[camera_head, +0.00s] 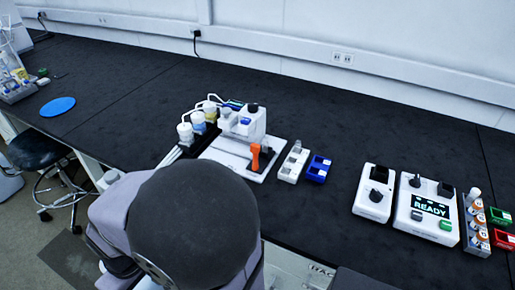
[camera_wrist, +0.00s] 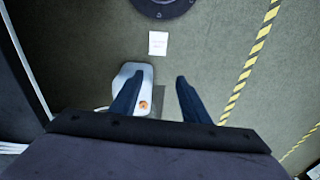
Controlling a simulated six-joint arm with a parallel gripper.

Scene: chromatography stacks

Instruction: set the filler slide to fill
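A white bench device (camera_head: 236,150) with capped bottles and tubing on its left stands at the middle of the bench in the head view. It looks like the filler. An upright orange part (camera_head: 256,158) stands at its front right; I cannot tell whether this is the slide or how the slide is set. My gripper (camera_wrist: 158,78) shows in the wrist view with its two dark fingers apart and nothing between them. It points at the floor, away from the device. In the head view my gripper is hidden, and my arm fills the lower left.
A white rack (camera_head: 292,163) and a blue tray (camera_head: 318,169) stand right of the device. Further right are a knob unit (camera_head: 374,195), a unit reading READY (camera_head: 428,208) and a vial rack (camera_head: 476,225). A blue disc (camera_head: 58,106) lies left. The back bench is clear.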

